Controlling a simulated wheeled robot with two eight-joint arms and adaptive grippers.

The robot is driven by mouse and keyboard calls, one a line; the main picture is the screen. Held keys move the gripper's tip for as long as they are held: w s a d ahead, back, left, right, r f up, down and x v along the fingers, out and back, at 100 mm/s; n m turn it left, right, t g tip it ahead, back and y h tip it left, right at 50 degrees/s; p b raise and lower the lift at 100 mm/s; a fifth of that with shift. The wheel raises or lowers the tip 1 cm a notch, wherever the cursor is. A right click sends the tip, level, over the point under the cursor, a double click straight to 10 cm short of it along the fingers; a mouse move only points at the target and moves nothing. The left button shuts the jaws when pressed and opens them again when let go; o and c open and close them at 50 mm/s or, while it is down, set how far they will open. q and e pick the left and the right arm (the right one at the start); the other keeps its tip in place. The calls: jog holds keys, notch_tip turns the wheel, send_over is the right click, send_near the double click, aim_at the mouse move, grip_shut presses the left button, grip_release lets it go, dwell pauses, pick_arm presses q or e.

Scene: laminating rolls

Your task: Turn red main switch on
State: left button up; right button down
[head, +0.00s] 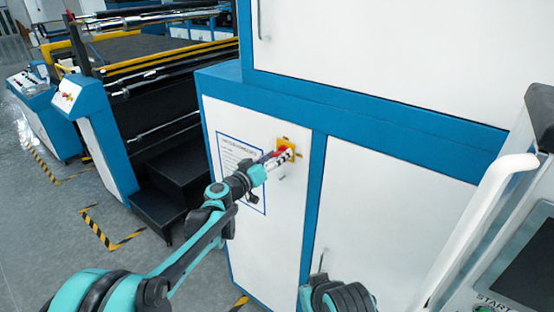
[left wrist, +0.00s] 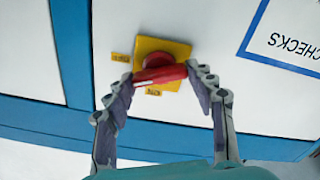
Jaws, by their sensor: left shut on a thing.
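The red main switch (head: 282,149) sits on a yellow square plate (head: 291,143) on the white cabinet panel. In the left wrist view its red handle (left wrist: 160,74) lies nearly level across the yellow plate (left wrist: 172,48), with its right end slightly higher. My left gripper (head: 279,155) reaches the switch from the lower left. Its fingers (left wrist: 163,80) are shut on the red handle, one at each end. Small yellow labels (left wrist: 121,57) lie beside and below the handle, too small to read surely. My right gripper's fingers do not show.
A printed notice (head: 228,150) with a blue border is left of the switch. Blue-framed cabinet walls surround it. A roller machine (head: 150,65) and black steps (head: 165,180) stand at left. A console (head: 515,255) with a pale handrail (head: 490,195) is at right.

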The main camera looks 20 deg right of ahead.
pick_arm(q)
jog(key=n+b, duration=0.1)
jog(key=n, duration=0.5)
jog(key=shift+a+n+b, duration=0.1)
jog(key=shift+n+b, duration=0.2)
jog(key=shift+b, duration=0.05)
jog(key=n+b, duration=0.1)
jog(key=n, duration=0.5)
jog(key=shift+w+f, duration=0.1)
jog(key=shift+n, duration=0.4)
jog(key=o, duration=1.2)
jog(key=shift+c, duration=0.2)
jog(key=v, duration=1.2)
